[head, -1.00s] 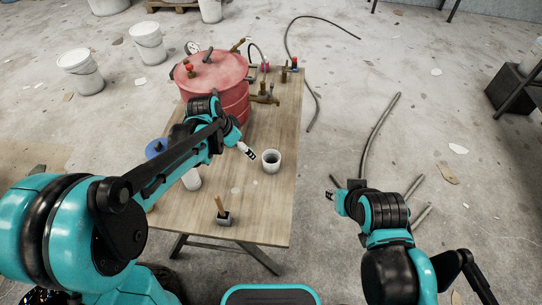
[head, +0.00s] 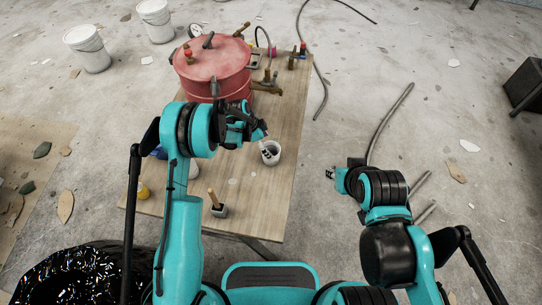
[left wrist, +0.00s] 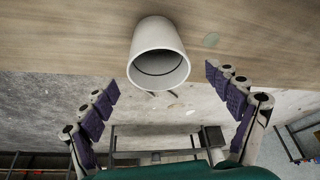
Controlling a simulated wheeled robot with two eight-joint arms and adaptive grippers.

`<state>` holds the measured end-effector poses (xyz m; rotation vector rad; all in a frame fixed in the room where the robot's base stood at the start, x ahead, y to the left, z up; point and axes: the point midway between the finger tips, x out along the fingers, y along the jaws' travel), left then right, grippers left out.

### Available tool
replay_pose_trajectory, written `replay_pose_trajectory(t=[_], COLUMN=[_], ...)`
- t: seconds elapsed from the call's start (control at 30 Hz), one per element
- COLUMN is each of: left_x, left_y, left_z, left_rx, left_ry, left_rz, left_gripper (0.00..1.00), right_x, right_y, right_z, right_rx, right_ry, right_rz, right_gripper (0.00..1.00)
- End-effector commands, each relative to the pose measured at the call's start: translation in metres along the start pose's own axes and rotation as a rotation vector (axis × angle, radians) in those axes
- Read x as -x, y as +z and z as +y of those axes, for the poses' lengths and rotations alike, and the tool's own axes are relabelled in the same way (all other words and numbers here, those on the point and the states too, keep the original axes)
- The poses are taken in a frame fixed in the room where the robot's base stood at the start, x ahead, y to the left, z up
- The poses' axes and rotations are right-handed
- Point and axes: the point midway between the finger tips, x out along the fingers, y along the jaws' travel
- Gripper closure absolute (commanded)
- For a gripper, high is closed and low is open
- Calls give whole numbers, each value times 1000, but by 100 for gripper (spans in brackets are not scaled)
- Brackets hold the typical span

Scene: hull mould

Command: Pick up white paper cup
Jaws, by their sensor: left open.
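The white paper cup (head: 271,157) stands upright on the wooden table (head: 262,200), near its right edge. My left gripper (head: 262,142) is open at the cup, and a finger overlaps the cup's rim in the head view. In the left wrist view, the cup (left wrist: 158,50) sits between the two spread fingers of the gripper (left wrist: 161,80), with clear gaps on both sides. Its dark open mouth faces the camera. My right gripper (head: 331,175) is off to the right of the table, away from the cup; its jaw opening is too small to judge.
A red lidded drum (head: 212,65) with brass fittings stands at the table's back. A small block with a wooden handle (head: 217,207) is near the front, a yellow item (head: 143,191) at the left. Bare table lies around the cup. Hoses (head: 390,125) lie on the floor.

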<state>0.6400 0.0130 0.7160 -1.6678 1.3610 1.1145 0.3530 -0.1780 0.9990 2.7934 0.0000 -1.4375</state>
Motion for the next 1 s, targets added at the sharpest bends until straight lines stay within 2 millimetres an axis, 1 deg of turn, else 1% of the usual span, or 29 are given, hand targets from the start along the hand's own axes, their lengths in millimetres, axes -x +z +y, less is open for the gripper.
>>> replay_pose_trajectory(t=[0.03,0.2,0.27,0.33,0.5,0.53,0.57,0.6,0.67,0.7,0.73,1.0], left_x=[-8,-36,-43,-46,-44,-44,-44,-44,-44,-44,-44,-44], left_y=[1,2,2,2,2,2,2,2,2,2,2,2], left_z=[0,2,2,2,2,2,2,2,2,2,2,2], left_rx=[-1,-1,0,0,1,1,1,1,1,1,1,0], left_ry=[0,0,-1,-1,-1,-1,-1,-1,-1,-1,-1,-1], left_rz=[0,0,1,1,1,1,1,1,1,1,1,1], left_gripper=[11,11,11,11,11,14,21,32,48,58,63,63], right_x=[-4,-15,-17,-18,-16,-16,-16,-16,-16,-16,-16,-16], right_y=[3,11,12,13,12,12,12,12,12,12,12,12], right_z=[0,0,0,0,0,0,0,0,0,0,0,0], right_rx=[0,0,0,0,0,0,0,0,0,0,0,0], right_ry=[0,0,0,0,0,0,0,0,0,0,0,0], right_rz=[0,0,0,0,0,0,0,0,0,0,0,0], right_gripper=[70,70,70,70,70,70,70,70,70,70,70,70])
